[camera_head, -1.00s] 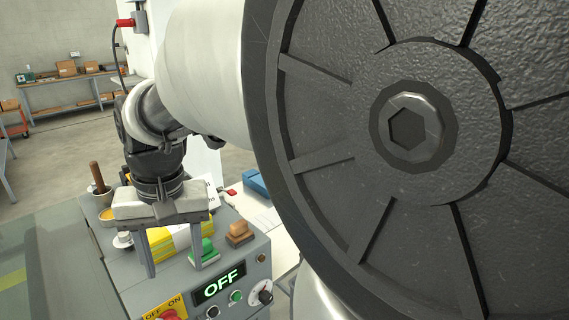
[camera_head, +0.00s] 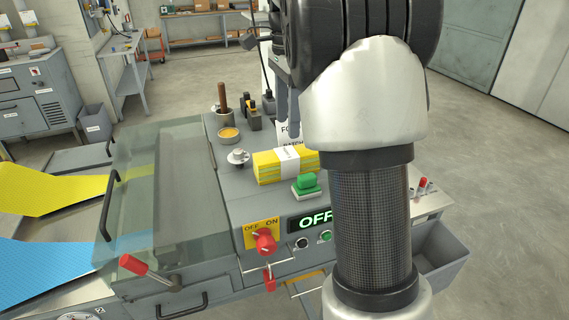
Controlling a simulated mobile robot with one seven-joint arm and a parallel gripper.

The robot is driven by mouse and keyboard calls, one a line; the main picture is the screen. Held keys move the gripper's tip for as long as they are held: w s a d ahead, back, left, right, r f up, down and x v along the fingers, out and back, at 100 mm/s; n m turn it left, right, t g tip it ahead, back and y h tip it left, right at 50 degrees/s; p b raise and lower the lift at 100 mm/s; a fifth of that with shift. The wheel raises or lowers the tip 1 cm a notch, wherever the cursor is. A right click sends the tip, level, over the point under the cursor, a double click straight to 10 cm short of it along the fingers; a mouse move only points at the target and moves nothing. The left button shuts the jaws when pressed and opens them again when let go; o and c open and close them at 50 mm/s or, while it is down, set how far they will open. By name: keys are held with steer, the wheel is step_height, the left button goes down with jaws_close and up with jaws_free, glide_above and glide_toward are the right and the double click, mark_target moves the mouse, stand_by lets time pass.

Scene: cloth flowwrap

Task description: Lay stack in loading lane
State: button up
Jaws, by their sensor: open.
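A yellow stack of folded cloths (camera_head: 264,168) with a white paper band lies on top of the grey machine. My gripper (camera_head: 287,105) is partly hidden behind my arm. Its visible fingers point down, above and behind the stack in the picture, and look empty. The stack is apart from it. At the left, a yellow sheet (camera_head: 45,190) and a blue dotted sheet (camera_head: 55,268) lie on grey lanes that run towards a clear hood (camera_head: 165,180). I cannot tell which lane is the loading lane.
A red switch (camera_head: 265,240) and an OFF display (camera_head: 313,219) are in front. A grey bin (camera_head: 445,262) hangs at the right.

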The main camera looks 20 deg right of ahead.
step_height(320, 180, down, 11)
steer(key=shift+w+a+f, duration=0.1)
steer(key=shift+f, duration=0.1)
stand_by(0.3)
steer(key=c, duration=0.9)
